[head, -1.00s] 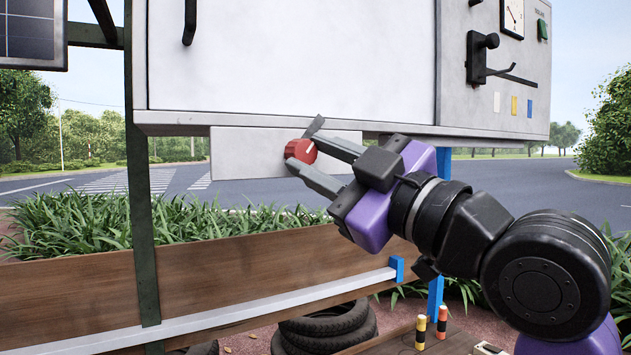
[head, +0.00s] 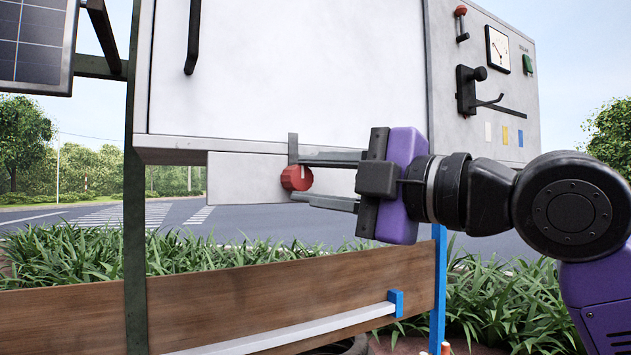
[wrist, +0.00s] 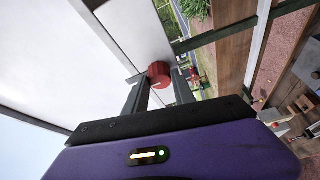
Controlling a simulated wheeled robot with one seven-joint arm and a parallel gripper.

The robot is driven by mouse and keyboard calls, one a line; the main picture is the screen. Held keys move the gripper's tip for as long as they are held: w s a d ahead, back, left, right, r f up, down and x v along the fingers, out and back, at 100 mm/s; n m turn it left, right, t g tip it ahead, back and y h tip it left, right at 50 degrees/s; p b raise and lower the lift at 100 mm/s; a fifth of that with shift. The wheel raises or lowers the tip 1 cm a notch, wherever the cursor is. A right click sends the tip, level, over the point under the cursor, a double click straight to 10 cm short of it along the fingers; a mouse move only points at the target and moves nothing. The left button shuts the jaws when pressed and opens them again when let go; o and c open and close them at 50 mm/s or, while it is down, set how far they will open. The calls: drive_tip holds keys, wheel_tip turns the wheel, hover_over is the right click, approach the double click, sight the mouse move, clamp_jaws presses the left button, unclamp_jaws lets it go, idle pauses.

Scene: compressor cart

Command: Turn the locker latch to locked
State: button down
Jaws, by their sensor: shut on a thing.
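The locker latch is a round red knob (head: 294,178) with a white mark, on a pale plate (head: 245,178) under the white locker door (head: 280,70). A grey tab (head: 293,147) stands upright above the knob, overlapping the locker's lower edge. The white mark points about straight up. My gripper (head: 299,179) comes from the right and is shut on the knob, one finger above and one below. The wrist view also shows the knob (wrist: 159,74) between the fingers, which hide part of its sides.
A control panel (head: 480,130) with a gauge, levers and a black handle is at the right, above my arm. A black door handle (head: 193,38) is at upper left. A wooden plank (head: 230,290) with a pale rail (head: 320,325) runs below. A dark post (head: 136,220) stands left.

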drive_tip(key=shift+f, duration=0.1)
idle(0.3)
drive_tip(key=c, duration=1)
unclamp_jaws()
drive_tip(key=shift+c, duration=0.2)
drive_tip(key=b+v, duration=0.1)
drive_tip(key=v, duration=0.6)
drive_tip(key=shift+s+d, duration=0.25)
drive_tip(key=shift+d, duration=0.05)
